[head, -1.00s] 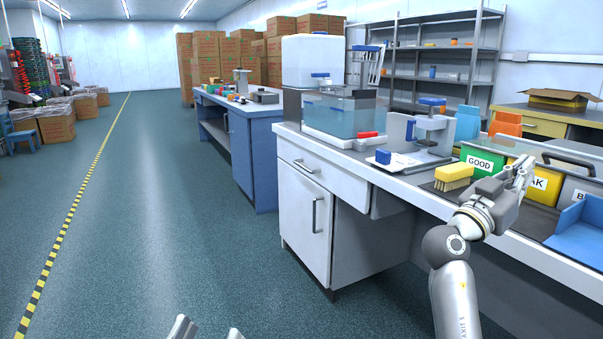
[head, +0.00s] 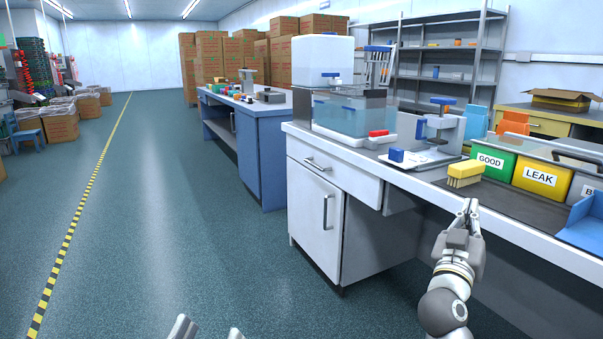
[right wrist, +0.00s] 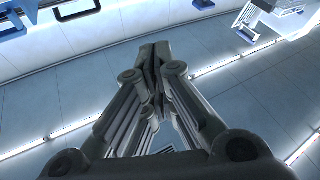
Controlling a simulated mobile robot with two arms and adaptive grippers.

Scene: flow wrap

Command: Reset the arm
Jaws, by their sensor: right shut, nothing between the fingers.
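My right gripper (head: 469,203) is in the head view at the front edge of the white-topped bench (head: 535,236), just in front of the yellow brush (head: 465,174) and apart from it. Its fingers are together and empty. In the right wrist view, the shut fingers (right wrist: 155,52) point up the picture with nothing between them. My left gripper (head: 208,332) shows only as two grey fingertips, set apart, at the bottom edge of the head view; the rest is out of frame.
Green GOOD (head: 490,161) and yellow LEAK (head: 541,179) bins and a blue tray (head: 586,226) line the bench. A water tank (head: 347,118) and a clamp stand (head: 440,126) stand further left. The floor aisle on the left is clear.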

